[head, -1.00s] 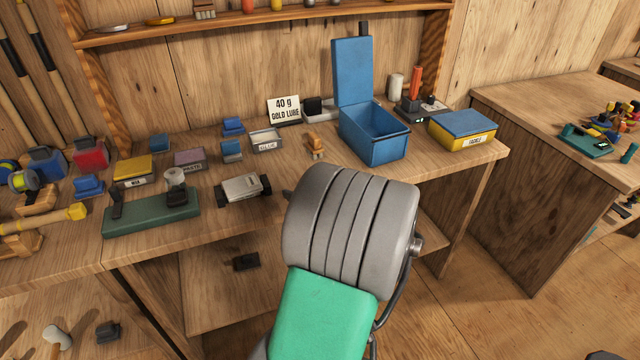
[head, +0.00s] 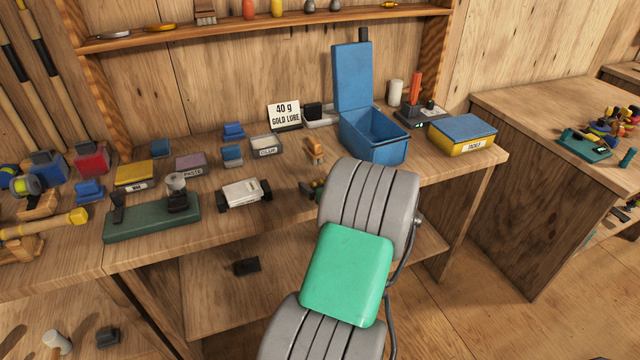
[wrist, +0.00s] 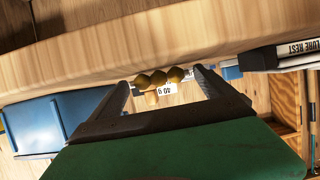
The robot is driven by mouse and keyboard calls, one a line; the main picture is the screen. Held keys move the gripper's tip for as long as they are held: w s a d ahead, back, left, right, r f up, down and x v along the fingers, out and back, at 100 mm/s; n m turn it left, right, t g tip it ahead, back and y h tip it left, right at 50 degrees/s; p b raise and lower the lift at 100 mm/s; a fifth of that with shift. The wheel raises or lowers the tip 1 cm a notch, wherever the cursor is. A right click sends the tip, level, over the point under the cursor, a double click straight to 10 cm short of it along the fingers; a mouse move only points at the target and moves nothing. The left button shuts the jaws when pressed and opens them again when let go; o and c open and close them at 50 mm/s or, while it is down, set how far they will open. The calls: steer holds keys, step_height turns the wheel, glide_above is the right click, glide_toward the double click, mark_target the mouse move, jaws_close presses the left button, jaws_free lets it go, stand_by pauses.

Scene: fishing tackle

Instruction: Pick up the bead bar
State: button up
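The bead bar (wrist: 158,77) shows in the wrist view as a short row of gold-brown beads on a thin pale bar. It lies crosswise between the tips of my gripper's two dark fingers (wrist: 163,80). The fingers stand wide apart, and the bar's ends come close to both tips; I cannot tell whether they touch. In the head view a small part of the beads (head: 315,185) shows beside my arm near the table's front edge. My arm hides the rest of the bar and most of my gripper.
An open blue box (head: 375,140) stands behind my arm, with a yellow-blue box (head: 462,135) to its right. A white device (head: 243,193), a green stand (head: 150,220) and a tan block (head: 315,150) are nearby. A "40 g GOLD LUBE" card (head: 284,115) stands at the back.

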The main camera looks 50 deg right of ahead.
steer(key=c, duration=1.2)
